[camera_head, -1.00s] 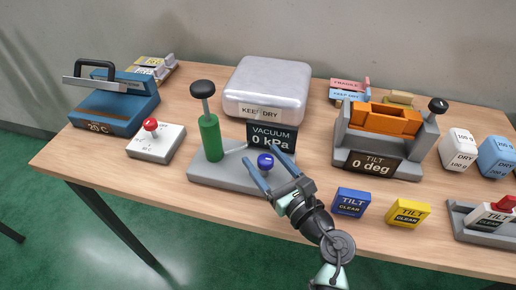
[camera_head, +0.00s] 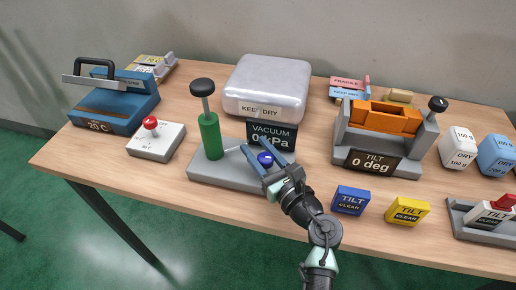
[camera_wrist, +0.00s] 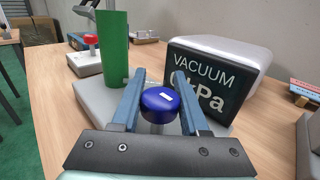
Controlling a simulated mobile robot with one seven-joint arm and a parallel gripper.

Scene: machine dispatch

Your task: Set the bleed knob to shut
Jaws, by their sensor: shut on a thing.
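The bleed knob (camera_wrist: 160,101) is a round blue knob with a white mark on its top, on a short grey stem. It stands on the grey base (camera_head: 222,174) of the vacuum pump, and its top also shows in the head view (camera_head: 265,158). My gripper (camera_head: 260,162) has its two blue fingers around the knob, one on each side, shut on it. In the wrist view my gripper (camera_wrist: 158,105) has the knob between its fingers. The vacuum display (camera_head: 270,135) behind reads 0 kPa, partly hidden by a finger.
The green pump cylinder (camera_head: 209,136) with its black plunger handle stands left of the knob. A silver case (camera_head: 268,85) lies behind the display. A tilt fixture (camera_head: 382,138) and blue and yellow tilt blocks (camera_head: 351,200) are to the right. Open tabletop lies in front.

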